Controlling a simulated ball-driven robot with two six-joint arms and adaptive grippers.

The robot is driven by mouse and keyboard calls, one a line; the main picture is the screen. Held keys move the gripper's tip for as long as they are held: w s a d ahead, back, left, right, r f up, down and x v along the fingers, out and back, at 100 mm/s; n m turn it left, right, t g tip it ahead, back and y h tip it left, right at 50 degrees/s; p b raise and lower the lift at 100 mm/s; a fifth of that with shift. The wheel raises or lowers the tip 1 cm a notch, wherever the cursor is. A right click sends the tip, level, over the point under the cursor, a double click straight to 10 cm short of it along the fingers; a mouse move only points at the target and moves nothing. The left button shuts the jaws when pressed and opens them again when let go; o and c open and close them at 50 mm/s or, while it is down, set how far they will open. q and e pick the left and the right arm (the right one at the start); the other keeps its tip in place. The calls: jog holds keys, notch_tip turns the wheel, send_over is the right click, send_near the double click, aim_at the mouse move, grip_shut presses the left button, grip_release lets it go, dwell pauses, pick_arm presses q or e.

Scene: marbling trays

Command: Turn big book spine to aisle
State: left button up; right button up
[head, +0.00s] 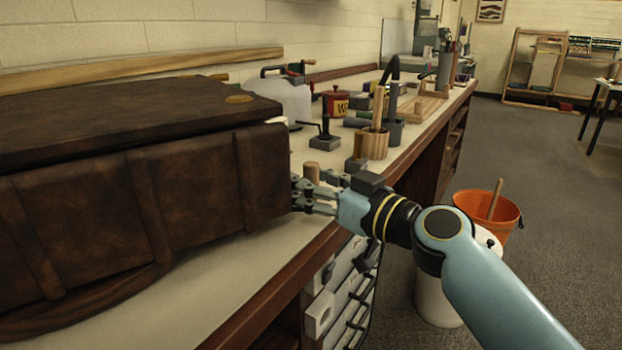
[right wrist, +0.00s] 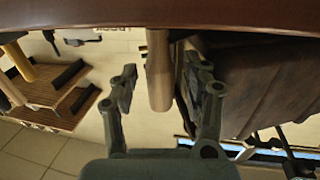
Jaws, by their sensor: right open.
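The big book (head: 100,205) is dark brown and leather-like and lies on the bench at the left of the head view. Its side with raised vertical bands faces the bench's front edge. In the right wrist view the book (right wrist: 265,85) fills the right side. My right gripper (head: 305,195) is open at the book's right end. In the right wrist view my right gripper (right wrist: 165,95) has a wooden handle (right wrist: 159,68) showing between its fingers, and one finger overlaps the book's edge. I cannot tell whether either is touched. My left gripper is not in view.
The bench (head: 215,295) runs back along the wall. Behind the gripper stand a wooden pot (head: 371,144), a red tin (head: 336,103) and a pale jug (head: 287,98). An orange bucket (head: 487,210) stands off the bench at the right. The floor beyond is open.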

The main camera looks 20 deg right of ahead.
grip_shut()
dwell(0.3)
jog(key=shift+w+a, duration=0.1)
jog(key=shift+a, duration=0.05)
dwell(0.5)
